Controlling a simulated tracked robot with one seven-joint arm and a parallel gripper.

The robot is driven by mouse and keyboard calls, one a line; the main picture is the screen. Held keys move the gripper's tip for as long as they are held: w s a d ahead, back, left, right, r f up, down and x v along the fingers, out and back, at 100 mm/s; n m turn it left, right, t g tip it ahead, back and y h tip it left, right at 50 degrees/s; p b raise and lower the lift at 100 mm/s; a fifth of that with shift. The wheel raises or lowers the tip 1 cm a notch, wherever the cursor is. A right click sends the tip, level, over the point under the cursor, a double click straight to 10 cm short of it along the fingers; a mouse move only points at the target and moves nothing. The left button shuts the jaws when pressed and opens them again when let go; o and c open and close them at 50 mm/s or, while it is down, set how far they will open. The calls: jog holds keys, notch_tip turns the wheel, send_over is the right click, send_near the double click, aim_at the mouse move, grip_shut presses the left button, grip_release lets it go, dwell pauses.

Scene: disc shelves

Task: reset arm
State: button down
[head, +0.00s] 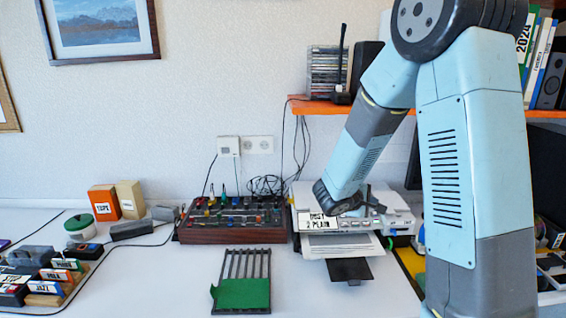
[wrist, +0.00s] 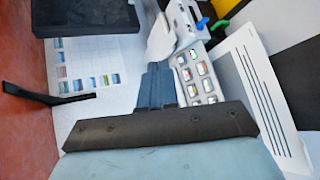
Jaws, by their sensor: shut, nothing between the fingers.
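My arm rises on the right of the head view and bends down to the left. My gripper (head: 342,203) is low over the white printer (head: 398,215), in front of its top. In the wrist view my gripper (wrist: 158,70) points up the picture, with its fingers together and nothing held between them. The printer's button panel (wrist: 198,75) is just right of the fingers in that view. In the head view the fingertips are partly hidden by the wrist, so I cannot tell whether they touch the printer.
A wooden box of knobs (head: 232,234) stands left of the printer. A slotted rack (head: 243,265) with a green cover lies in front. An orange shelf (head: 330,107) holds discs above the printer. Labelled blocks crowd the left. White table top is free left of the rack.

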jog(key=s+d+r+m+g+y, duration=0.1)
jog(key=s+d+r+m+g, duration=0.1)
jog(key=s+r+m, duration=0.45)
jog(key=s+d+r+m+g+y, duration=0.1)
jog(key=s+r+g, duration=0.25)
jog(key=s, duration=0.65)
jog(key=s+a+r+m+t+y, duration=0.1)
jog(key=s+a+r+y, duration=0.2)
jog(key=s, duration=0.4)
jog(key=s+a+r+m+t+y, duration=0.2)
jog(key=s+a+r+y, duration=0.2)
jog(key=s+a+y, duration=0.1)
jog(key=shift+s+a+r+y, duration=0.3)
jog(key=shift+s+a, duration=0.15)
jog(key=shift+s, duration=0.45)
jog(key=shift+t, duration=0.25)
dwell(3.2)
